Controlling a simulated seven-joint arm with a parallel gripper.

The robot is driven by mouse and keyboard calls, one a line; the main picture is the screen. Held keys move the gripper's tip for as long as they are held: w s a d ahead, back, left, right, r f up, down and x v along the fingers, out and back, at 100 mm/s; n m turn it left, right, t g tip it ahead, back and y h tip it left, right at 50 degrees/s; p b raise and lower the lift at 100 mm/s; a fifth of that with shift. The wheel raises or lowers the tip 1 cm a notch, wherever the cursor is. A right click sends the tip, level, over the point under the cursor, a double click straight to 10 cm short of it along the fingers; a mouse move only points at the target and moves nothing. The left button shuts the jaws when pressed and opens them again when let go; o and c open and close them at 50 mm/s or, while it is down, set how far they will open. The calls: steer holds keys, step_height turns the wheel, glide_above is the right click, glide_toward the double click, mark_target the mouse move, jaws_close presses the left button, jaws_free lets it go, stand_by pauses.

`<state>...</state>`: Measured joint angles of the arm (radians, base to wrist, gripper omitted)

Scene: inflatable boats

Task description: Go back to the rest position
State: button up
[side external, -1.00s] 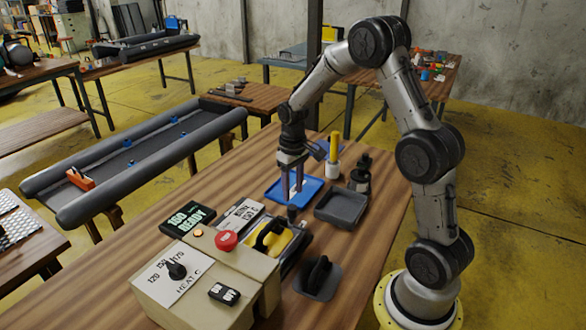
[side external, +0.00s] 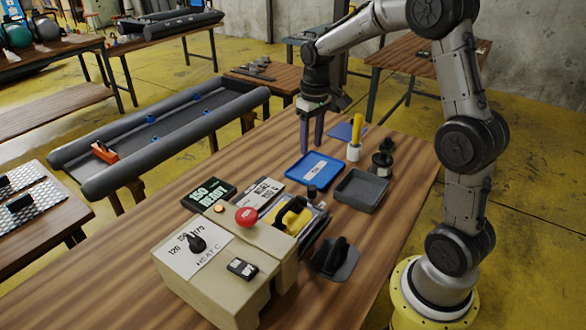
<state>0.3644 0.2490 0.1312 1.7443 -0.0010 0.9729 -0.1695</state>
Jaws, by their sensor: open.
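My gripper (side external: 311,148) hangs pointing down over the far part of the wooden table (side external: 110,300). Its two dark fingers are apart, with nothing between them. The fingertips are just behind the blue tray (side external: 298,178), which has a white label on its floor. I cannot tell how far the tips are above the wood. My arm arches up from its base at the right, and its top runs out of the picture.
A grey tray (side external: 361,190) and a white cup with a yellow handle (side external: 354,146) stand right of the blue tray. A beige heater box (side external: 225,262) with a red button (side external: 247,217) stands in front, beside a yellow-handled device (side external: 293,217). A grey inflatable boat (side external: 170,140) lies left.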

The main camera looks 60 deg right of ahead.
steer(key=s+a+r+n+t, duration=0.2)
steer(key=s+a+r+t, duration=0.1)
steer(key=s+a+r, duration=0.8)
steer(key=s+a+f+t, duration=0.1)
steer(key=s+a, duration=0.1)
steer(key=s, duration=0.3)
steer(key=s+a+f+t, duration=0.1)
steer(key=s+f, duration=0.1)
steer(key=s, duration=0.4)
steer(key=shift+a, duration=0.35)
steer(key=shift+s, duration=0.1)
